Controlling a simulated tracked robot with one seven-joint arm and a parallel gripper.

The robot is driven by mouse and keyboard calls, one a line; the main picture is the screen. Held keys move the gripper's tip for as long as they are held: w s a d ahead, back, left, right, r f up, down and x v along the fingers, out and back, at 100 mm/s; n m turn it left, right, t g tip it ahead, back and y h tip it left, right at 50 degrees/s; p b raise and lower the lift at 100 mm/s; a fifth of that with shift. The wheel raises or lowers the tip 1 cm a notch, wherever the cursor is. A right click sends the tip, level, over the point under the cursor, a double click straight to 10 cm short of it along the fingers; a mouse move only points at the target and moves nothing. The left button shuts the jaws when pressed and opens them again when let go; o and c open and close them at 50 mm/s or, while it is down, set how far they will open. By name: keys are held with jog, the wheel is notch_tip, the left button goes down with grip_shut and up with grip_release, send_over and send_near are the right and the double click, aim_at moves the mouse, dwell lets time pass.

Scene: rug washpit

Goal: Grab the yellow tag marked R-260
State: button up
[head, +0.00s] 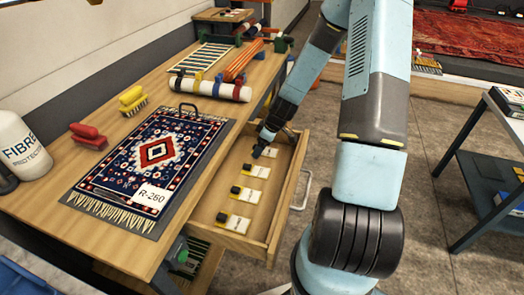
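Several pale tags with black ends lie in a row in the open drawer (220,234): a front tag (237,223), a second tag (244,194), a third tag (258,172) and a far tag (269,152). Their print is too small to read, and I cannot tell which is marked R-260. My gripper (262,149) reaches down into the far part of the drawer, at or just above the far tag. Its fingers are small and dark, so whether they are open or touch the tag is unclear. A white R-260 label (151,196) lies on the patterned rug.
The patterned rug (155,152) lies on a clipboard on the wooden bench (60,190). Red (88,136) and yellow (132,100) brushes, rolled rugs (210,88) and a white bottle (22,148) stand around it. A dark trolley (484,190) is at right. Floor between is clear.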

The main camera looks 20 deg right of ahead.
jog(key=c, duration=1.1)
